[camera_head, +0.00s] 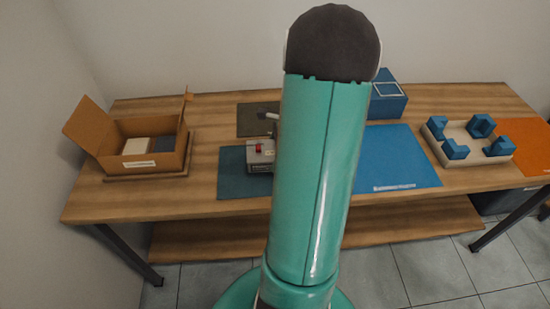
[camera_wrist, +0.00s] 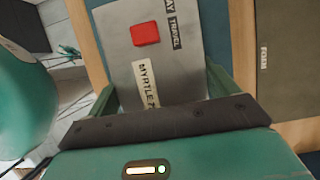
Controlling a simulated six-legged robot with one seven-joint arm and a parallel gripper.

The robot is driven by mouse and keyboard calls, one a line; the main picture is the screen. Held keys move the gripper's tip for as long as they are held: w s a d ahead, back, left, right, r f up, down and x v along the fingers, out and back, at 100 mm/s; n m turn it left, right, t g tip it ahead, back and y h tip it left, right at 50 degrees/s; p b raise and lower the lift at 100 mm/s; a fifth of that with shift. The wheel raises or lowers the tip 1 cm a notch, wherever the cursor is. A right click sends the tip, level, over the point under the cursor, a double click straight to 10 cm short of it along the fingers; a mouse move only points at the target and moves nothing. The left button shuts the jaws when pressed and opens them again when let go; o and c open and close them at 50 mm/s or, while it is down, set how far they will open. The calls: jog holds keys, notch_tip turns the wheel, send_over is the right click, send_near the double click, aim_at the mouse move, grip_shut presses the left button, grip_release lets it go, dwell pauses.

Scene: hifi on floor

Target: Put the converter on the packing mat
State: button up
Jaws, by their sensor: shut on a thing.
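A grey box-shaped device with a red square button, which I take to be the converter (camera_wrist: 178,68), fills the middle of the wrist view. It bears labels, one beginning "MYRTLE". My gripper (camera_wrist: 160,92) is shut on it, with a green finger along each side. In the head view the converter (camera_head: 260,153) shows partly over the dark teal mat (camera_head: 231,182), beside my arm, which hides the rest. I cannot tell whether it touches the mat. A bright blue mat (camera_head: 400,158) lies right of my arm; its print is too small to read, so I cannot tell which mat is for packing.
A dark mat labelled "FOAM" (camera_wrist: 284,75) lies behind the teal one. An open cardboard box (camera_head: 178,160) stands at the left. A blue box (camera_head: 388,105) stands behind the blue mat. A pale tray with blue blocks (camera_head: 470,151) and an orange mat (camera_head: 528,136) are at the right.

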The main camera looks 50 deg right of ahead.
jog(key=shift+d+f, duration=0.15)
jog(key=shift+w+d+f, duration=0.1)
jog(key=shift+f, duration=1.55)
jog(key=shift+f, duration=0.15)
jog(key=o, duration=1.5)
